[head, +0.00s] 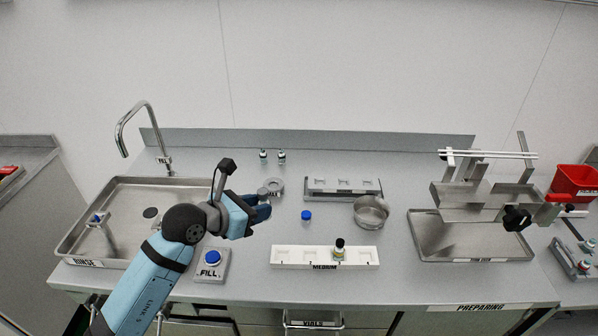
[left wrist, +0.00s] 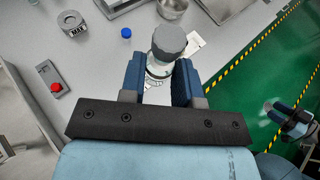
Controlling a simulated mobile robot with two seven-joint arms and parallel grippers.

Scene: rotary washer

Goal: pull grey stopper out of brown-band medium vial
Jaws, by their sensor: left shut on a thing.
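My left gripper (head: 262,206) is over the counter beside the grey ring. In the left wrist view its two blue fingers (left wrist: 160,85) are shut on a clear vial (left wrist: 158,70). A wide grey stopper (left wrist: 168,40) sits on the vial's top, beyond the fingertips. The fingers hide much of the vial's body, and I cannot make out its band colour. In the head view the held vial is hidden. A vial with a black cap (head: 340,243) stands in the white medium rack (head: 290,262).
The grey ring (head: 270,187), blue cap (head: 306,215) and metal bowl (head: 371,211) lie near my left gripper. Two small vials (head: 263,154) stand at the back. The sink (head: 85,220) is left; a metal tray with a rack (head: 440,245) is right.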

